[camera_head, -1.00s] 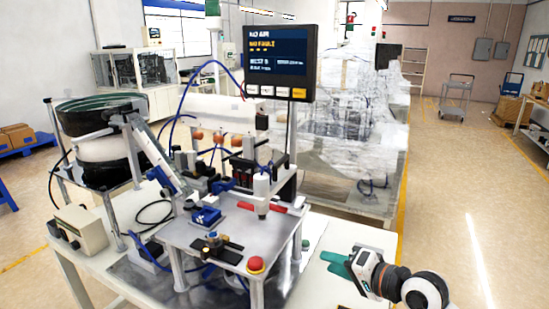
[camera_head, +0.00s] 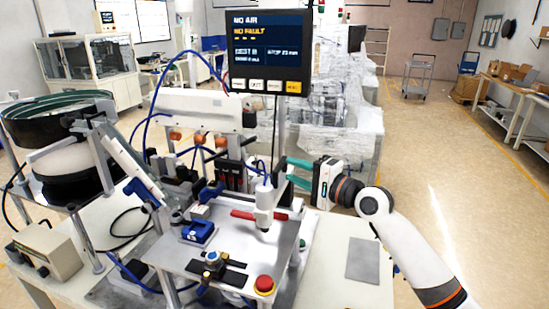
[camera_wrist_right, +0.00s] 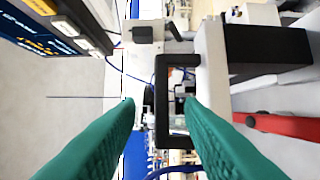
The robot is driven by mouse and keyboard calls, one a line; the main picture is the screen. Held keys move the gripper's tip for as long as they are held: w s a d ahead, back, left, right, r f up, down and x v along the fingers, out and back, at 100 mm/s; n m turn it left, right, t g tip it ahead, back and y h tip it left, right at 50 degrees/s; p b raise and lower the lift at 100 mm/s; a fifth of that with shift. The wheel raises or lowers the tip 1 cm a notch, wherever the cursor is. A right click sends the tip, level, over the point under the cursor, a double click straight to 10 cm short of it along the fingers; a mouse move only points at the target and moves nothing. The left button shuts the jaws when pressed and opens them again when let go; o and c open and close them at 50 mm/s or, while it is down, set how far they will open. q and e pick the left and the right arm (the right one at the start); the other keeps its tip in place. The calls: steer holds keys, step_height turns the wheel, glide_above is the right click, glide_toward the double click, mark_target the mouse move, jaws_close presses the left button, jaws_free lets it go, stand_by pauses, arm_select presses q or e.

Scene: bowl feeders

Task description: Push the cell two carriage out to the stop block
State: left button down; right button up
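My right gripper (camera_head: 281,173) reaches in from the right in the head view, at the right side of the station behind the white vertical cylinder (camera_head: 264,205). Its two green fingers are apart. In the right wrist view the fingers (camera_wrist_right: 162,103) stand either side of a black U-shaped handle (camera_wrist_right: 161,100); the right finger overlaps part of it. I cannot tell whether they touch it. I cannot pick out for sure which part is the cell two carriage or the stop block. A red bar (camera_head: 243,215) lies at the cylinder and shows in the wrist view (camera_wrist_right: 285,125). My left gripper is not in view.
A display (camera_head: 268,50) hangs above the gripper and reads "NO AIR", "NO FAULT". A red emergency button (camera_head: 264,284) and blue block (camera_head: 198,231) sit on the station plate (camera_head: 205,265). A bowl feeder (camera_head: 65,150) stands left. A grey pad (camera_head: 362,260) lies on the otherwise clear right tabletop.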

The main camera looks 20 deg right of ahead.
mark_target(283, 166)
steer(key=p+x, duration=0.1)
steer(key=x, duration=0.5)
steer(key=shift+a, duration=0.1)
steer(key=shift+w+a+f, duration=0.1)
steer(key=shift+w+a, duration=0.15)
steer(key=shift+w, duration=0.2)
jaws_close()
